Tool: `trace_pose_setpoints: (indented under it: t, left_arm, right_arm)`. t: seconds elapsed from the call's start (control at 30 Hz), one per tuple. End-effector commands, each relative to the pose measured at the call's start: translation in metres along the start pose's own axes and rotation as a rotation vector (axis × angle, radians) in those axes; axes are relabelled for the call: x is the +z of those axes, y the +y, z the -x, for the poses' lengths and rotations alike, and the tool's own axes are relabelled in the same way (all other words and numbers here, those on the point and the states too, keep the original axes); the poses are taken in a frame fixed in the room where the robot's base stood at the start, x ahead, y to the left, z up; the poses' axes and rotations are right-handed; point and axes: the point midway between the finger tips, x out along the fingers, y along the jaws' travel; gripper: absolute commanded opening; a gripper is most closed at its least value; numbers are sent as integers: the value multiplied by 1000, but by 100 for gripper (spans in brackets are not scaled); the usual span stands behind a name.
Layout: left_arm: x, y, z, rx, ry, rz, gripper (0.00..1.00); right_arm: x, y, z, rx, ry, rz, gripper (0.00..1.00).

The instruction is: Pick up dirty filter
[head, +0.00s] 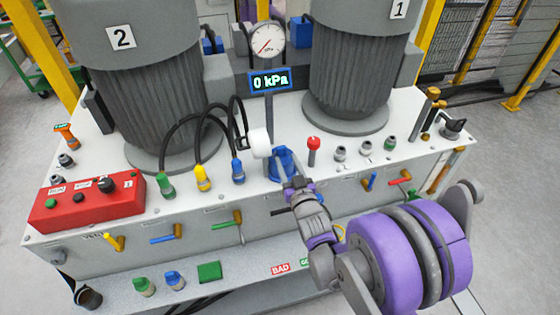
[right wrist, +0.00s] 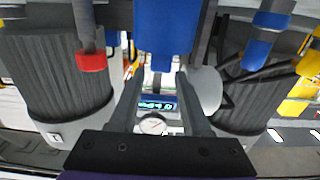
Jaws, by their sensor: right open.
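A blue block-like fitting (head: 281,160) stands on the white bench top below the gauge. A white cylinder (head: 259,143) sits at its upper left. No part is marked as the dirty filter, and I cannot tell whether this cylinder is it. My right gripper (head: 289,181) reaches in from the lower right at the blue fitting. In the right wrist view the blue fitting (right wrist: 165,28) hangs from the top between the lines of my two open fingers (right wrist: 160,82). The white cylinder (right wrist: 206,90) shows beside the right-hand finger there. Contact is unclear. My left gripper is out of view.
Two large grey motors (head: 154,110) stand behind, with a pressure gauge (head: 267,40) and a 0 kPa display (head: 270,81) between them. Hoses with coloured connectors (head: 202,178) and a red control box (head: 86,204) lie left. A lower shelf carries a BAD label (head: 280,269).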

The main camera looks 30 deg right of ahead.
Motion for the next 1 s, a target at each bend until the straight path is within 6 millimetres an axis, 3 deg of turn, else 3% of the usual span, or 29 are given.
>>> trace_pose_setpoints:
  t: [0.4,0.7,0.73,1.0]
  left_arm:
    - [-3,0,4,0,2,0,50]
    - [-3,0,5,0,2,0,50]
    - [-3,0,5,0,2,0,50]
    - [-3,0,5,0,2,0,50]
  right_arm:
    - [2,-2,-53,0,-1,-1,48]
    - [2,-2,-60,0,-1,-1,48]
    - [2,-2,-60,0,-1,-1,46]
    - [2,-2,-60,0,-1,-1,0]
